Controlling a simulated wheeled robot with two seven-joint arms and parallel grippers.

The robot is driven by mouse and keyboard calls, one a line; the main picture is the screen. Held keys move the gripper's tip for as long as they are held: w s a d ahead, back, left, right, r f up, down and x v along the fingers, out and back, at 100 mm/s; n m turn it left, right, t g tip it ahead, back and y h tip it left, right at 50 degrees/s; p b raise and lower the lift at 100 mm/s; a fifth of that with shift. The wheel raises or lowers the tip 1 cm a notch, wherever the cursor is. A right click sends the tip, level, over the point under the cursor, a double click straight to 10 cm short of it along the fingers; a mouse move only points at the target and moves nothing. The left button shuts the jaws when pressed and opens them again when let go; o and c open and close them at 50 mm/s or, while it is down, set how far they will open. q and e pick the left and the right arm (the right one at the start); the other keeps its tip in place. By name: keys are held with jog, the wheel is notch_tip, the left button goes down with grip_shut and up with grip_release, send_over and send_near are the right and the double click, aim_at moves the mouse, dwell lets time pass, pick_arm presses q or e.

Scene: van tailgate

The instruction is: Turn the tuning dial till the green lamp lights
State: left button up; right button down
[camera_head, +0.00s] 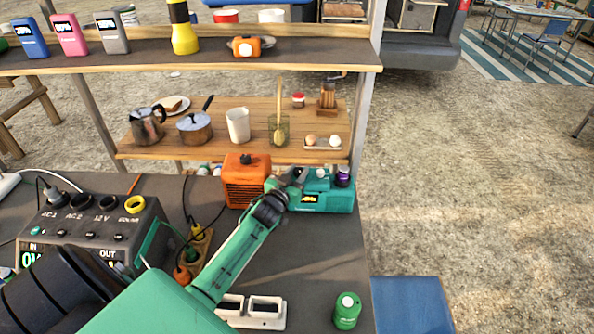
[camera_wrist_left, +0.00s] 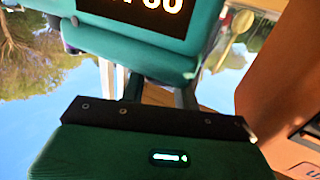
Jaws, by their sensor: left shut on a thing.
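The teal radio (camera_head: 328,201) with a lit display sits at the far right corner of the dark counter. My left gripper (camera_head: 294,179) reaches its left end and is shut on the tuning dial there, which the fingers hide. In the left wrist view the radio (camera_wrist_left: 130,45) fills the top, with bright digits on a black display cut by the frame edge, and my left gripper's fingers (camera_wrist_left: 160,94) meet its near side. I cannot make out a lit green lamp. My right gripper is not in view.
An orange box (camera_head: 244,184) stands just left of the radio, and a purple-topped item (camera_head: 343,177) is at its right end. A power station (camera_head: 90,228), a white socket block (camera_head: 262,311) and a green can (camera_head: 347,311) are nearer. A shelf (camera_head: 200,54) runs above.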

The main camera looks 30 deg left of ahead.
pick_arm(q)
jog(key=o, duration=1)
jog(key=shift+s, duration=0.15)
jog(key=s, duration=0.4)
jog(key=s+d+b, duration=0.1)
jog(key=s, duration=0.4)
jog(key=s+b, duration=0.1)
jog(key=s, duration=0.3)
jog(key=shift+s+d, duration=0.25)
jog(key=shift+d, duration=0.1)
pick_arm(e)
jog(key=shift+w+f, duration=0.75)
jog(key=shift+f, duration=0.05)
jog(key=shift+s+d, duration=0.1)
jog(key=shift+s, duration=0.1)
